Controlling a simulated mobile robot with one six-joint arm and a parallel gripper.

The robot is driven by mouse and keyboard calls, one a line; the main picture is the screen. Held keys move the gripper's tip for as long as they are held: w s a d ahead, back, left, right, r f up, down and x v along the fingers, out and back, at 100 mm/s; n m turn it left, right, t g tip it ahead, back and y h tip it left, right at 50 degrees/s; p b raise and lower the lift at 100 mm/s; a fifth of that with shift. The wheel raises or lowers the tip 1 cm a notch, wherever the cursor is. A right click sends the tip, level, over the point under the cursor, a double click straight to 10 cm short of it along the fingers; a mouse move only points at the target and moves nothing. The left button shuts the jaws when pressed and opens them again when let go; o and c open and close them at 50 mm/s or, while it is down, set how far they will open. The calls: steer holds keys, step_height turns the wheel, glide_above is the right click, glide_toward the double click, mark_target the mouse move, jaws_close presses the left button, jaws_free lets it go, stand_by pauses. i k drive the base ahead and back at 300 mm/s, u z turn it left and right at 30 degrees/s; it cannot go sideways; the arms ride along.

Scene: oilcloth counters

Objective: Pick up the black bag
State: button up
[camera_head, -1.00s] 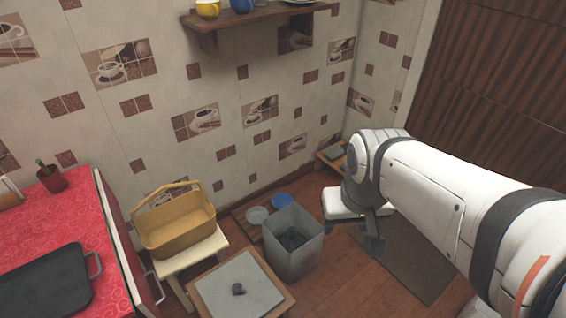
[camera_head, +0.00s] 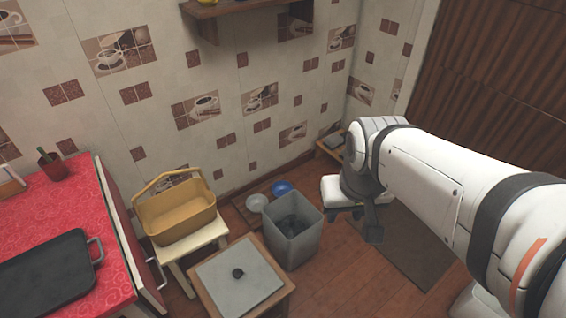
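A dark, crumpled mass (camera_head: 292,226) lies inside the grey bin (camera_head: 293,249) on the floor; it may be the black bag, but I cannot tell for sure. A small black object (camera_head: 238,272) sits on the grey top of a low wooden table (camera_head: 240,291). My arm reaches in from the right. The dark end part of my gripper (camera_head: 372,232) shows to the right of the bin, apart from it in the picture. Its fingers are too small and partly hidden to tell open from shut.
A yellow basket (camera_head: 176,218) stands on a cream stool (camera_head: 190,246) left of the bin. A red counter (camera_head: 50,205) holds a black tray (camera_head: 45,273). Bowls (camera_head: 283,188) sit behind the bin. A dark mat (camera_head: 410,245) lies on the floor at right.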

mark_target(291, 228)
steer(key=u, duration=0.05)
steer(key=k, duration=0.5)
steer(key=z, duration=1.9)
steer(key=i, duration=1.6)
steer(key=u, duration=3)
steer(key=i, duration=0.9)
steer(key=z, duration=0.15)
